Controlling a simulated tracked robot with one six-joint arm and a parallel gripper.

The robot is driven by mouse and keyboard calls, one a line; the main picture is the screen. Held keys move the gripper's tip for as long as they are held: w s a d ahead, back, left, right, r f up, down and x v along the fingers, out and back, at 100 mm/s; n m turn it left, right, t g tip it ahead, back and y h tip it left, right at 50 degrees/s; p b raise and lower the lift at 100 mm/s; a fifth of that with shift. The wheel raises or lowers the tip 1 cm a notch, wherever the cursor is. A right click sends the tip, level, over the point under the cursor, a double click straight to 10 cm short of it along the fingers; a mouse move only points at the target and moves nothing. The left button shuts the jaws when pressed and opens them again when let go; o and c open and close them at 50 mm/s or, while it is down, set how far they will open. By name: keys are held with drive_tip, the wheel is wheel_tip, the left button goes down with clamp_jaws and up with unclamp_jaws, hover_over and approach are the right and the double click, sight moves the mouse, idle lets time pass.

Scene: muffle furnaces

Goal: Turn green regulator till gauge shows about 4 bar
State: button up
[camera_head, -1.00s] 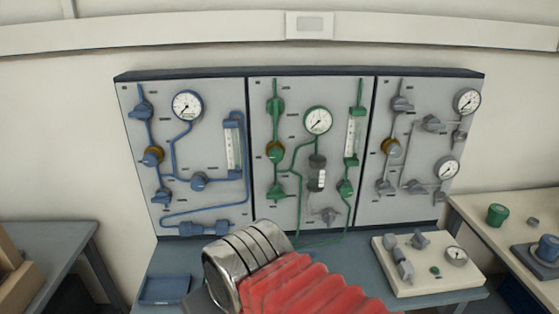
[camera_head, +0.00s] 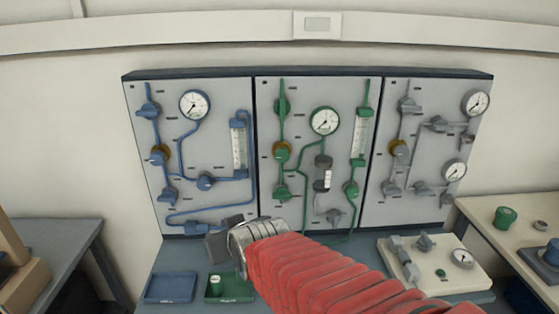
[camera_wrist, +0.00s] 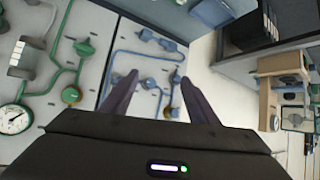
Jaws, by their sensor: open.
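The green regulator (camera_head: 281,151), a green knob with a brass-coloured ring, is on the left side of the middle panel. It shows at left in the wrist view (camera_wrist: 71,95). The round white gauge (camera_head: 324,121) is above and right of it; in the wrist view the gauge (camera_wrist: 14,119) is at the left edge. Its needle is too small to read surely. My gripper (camera_wrist: 157,75) is open and empty. Its fingers overlap the blue-piped panel in the wrist view, apart from the regulator. In the head view my gripper is low, partly hidden behind my wrist.
The blue-piped panel (camera_head: 219,100) is left and the grey-piped panel (camera_head: 431,165) right. A blue tray (camera_head: 170,288) and green tray (camera_head: 246,292) lie on the bench below. A pale board with fittings (camera_head: 402,290) lies at right. Blue and green valves stick out from the panels.

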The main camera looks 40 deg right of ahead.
drive_tip(key=w+d+r+m+t+h, duration=0.1)
drive_tip(key=d+h, duration=0.3)
drive_tip(key=d, duration=0.5)
drive_tip(key=w+d+r+m+t+h, duration=0.2)
drive_tip(key=d+t+h, duration=0.1)
drive_tip(key=d, duration=0.7)
drive_tip(key=shift+w+d+r+h, duration=0.15)
drive_tip(key=shift+d+r+h, duration=0.15)
drive_tip(key=shift+h, duration=0.3)
